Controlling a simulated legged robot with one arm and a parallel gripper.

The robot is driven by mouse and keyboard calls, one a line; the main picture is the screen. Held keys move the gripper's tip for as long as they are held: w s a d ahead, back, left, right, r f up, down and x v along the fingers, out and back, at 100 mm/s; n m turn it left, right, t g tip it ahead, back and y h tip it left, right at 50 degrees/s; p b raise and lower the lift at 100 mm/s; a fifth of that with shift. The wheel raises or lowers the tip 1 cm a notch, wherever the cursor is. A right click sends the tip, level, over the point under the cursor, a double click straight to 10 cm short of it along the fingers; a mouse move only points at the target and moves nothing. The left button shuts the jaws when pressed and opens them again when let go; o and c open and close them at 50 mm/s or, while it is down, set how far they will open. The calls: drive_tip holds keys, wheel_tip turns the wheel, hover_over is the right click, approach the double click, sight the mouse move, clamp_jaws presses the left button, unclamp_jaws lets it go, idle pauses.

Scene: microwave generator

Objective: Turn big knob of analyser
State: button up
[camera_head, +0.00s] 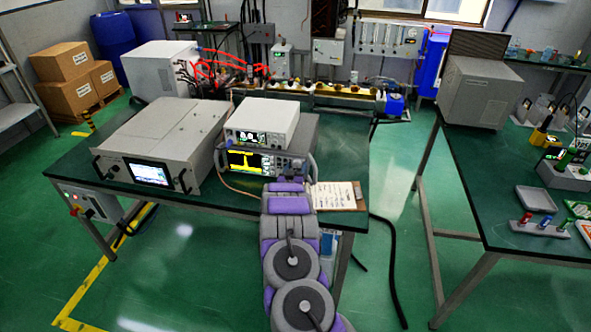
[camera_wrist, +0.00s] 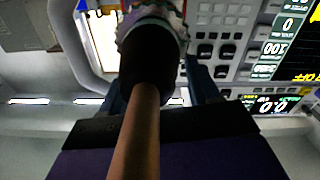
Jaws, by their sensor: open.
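The analyser (camera_head: 252,161) with the bright yellow trace on its screen stands on the left table. In the wrist view, its panel fills the upper right, with buttons and part of its screen (camera_wrist: 283,45). My gripper (camera_head: 287,184) is at the analyser's front, right of the screen. In the wrist view, my gripper (camera_wrist: 157,88) is open, its fingers partly hidden by a thick dark connector (camera_wrist: 150,55) with a brown cable (camera_wrist: 141,130) running toward the camera. I cannot make out the big knob clearly; the connector and my arm cover much of that area.
A white device (camera_head: 262,120) sits on top of the analyser. A large grey unit (camera_head: 160,138) stands to the left. A clipboard (camera_head: 334,196) lies right of my arm. A second table (camera_head: 470,190) stands to the right across a gap.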

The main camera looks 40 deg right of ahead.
drive_tip(key=p+v, duration=0.3)
drive_tip(key=v, duration=1.4)
drive_tip(key=shift+a, duration=0.2)
